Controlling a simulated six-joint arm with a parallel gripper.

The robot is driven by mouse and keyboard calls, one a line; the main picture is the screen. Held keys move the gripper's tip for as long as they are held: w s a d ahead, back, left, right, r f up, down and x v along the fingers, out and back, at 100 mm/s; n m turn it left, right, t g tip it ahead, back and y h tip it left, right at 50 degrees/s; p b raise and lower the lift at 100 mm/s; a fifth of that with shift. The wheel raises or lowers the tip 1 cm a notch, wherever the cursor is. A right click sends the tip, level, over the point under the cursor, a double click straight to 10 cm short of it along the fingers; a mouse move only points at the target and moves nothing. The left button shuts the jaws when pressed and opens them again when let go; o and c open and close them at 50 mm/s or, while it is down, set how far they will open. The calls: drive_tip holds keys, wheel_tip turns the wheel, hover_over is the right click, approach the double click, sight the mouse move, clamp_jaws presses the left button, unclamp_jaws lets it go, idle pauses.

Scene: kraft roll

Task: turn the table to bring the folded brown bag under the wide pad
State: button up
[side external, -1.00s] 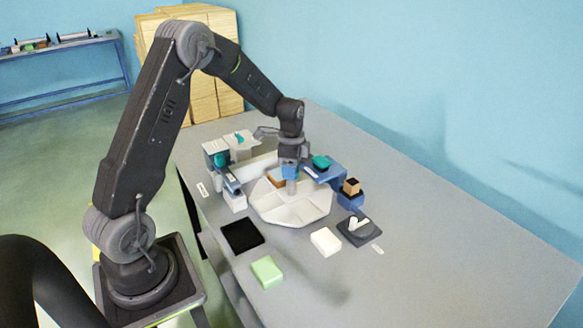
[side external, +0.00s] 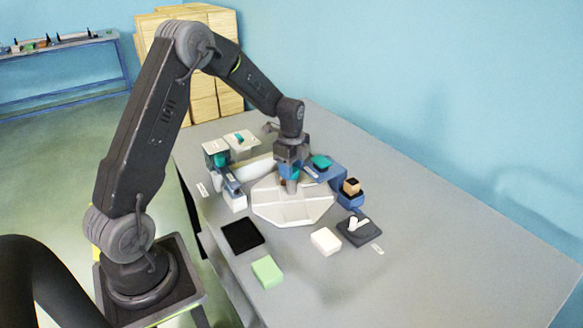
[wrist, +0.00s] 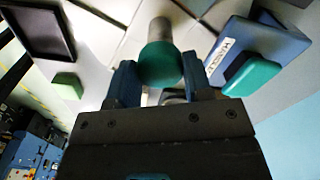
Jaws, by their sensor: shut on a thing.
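The white octagonal turntable (side external: 268,212) lies in the middle of the grey table. My gripper (side external: 288,180) is over its far part, pointing down. In the wrist view my gripper (wrist: 155,80) is shut on a grey post (wrist: 160,28) with a teal-green cap (wrist: 160,66). Only a small brown patch (side external: 283,183), likely the folded bag, shows beside my fingers; the rest is hidden. A teal pad (side external: 321,162) sits on a blue arm right of my gripper, and another teal pad (side external: 221,160) is at the left station. I cannot tell which is the wide pad.
A black tray (side external: 242,236), a green block (side external: 267,271), a white block (side external: 325,241) and a dark plate with white pieces (side external: 367,237) lie in front of the turntable. A blue holder with a tan block (side external: 351,186) stands at its right. The table's right side is clear.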

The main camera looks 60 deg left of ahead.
drive_tip(key=shift+m, duration=3.4)
drive_tip(key=shift+r+m, duration=0.1)
drive_tip(key=shift+m, duration=3.5)
drive_tip(key=o, duration=1.3)
wheel_tip(320, 180, up, 14)
drive_tip(key=shift+f, duration=0.15)
